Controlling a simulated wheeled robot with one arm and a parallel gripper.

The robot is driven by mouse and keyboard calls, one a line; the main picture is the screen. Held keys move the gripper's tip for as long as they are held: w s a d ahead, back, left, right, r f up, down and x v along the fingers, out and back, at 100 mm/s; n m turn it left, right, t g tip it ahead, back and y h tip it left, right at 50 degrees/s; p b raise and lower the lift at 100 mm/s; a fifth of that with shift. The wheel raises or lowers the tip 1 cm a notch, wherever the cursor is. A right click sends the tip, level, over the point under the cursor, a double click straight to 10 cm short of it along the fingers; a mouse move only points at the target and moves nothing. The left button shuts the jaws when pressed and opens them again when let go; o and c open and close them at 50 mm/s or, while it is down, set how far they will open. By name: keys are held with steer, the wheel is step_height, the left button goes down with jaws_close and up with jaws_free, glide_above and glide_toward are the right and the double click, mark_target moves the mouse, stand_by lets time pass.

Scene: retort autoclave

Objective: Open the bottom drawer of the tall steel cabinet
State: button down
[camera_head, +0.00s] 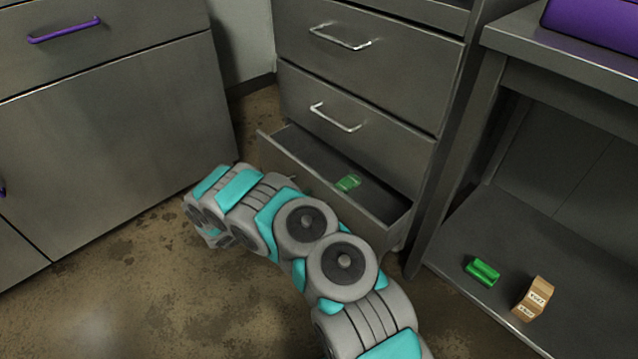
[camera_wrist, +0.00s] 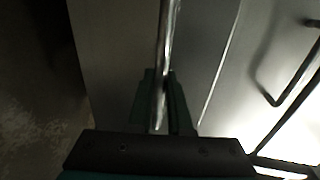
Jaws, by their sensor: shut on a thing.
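The tall steel cabinet (camera_head: 375,70) stands at the centre back of the head view. Its bottom drawer (camera_head: 335,195) is pulled out, with the inside showing and a green object (camera_head: 348,183) lying in it. In the wrist view my gripper (camera_wrist: 163,85) is shut on a shiny metal bar handle (camera_wrist: 168,40), which runs between the two dark green fingers. The two drawers above are closed.
A grey shelf unit (camera_head: 560,240) at the right holds a green block (camera_head: 482,271) and a brown labelled block (camera_head: 533,298), with a purple object (camera_head: 595,25) on top. Grey cabinets (camera_head: 110,130) with purple handles stand at the left. Stained floor (camera_head: 130,290) is open at the lower left.

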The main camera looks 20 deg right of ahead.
steer(key=f+p+v, duration=0.1)
steer(key=f+v, duration=0.1)
steer(key=v, duration=0.7)
steer(key=f+p+v, duration=0.1)
steer(key=v, duration=0.8)
steer(key=shift+a+f, duration=0.4)
steer(key=shift+f, duration=0.1)
steer(key=shift+s, duration=0.15)
steer(key=c, duration=0.9)
jaws_free()
steer(key=shift+o, duration=0.2)
steer(key=shift+a+r, duration=0.1)
steer(key=v, duration=0.7)
steer(key=shift+a, duration=0.3)
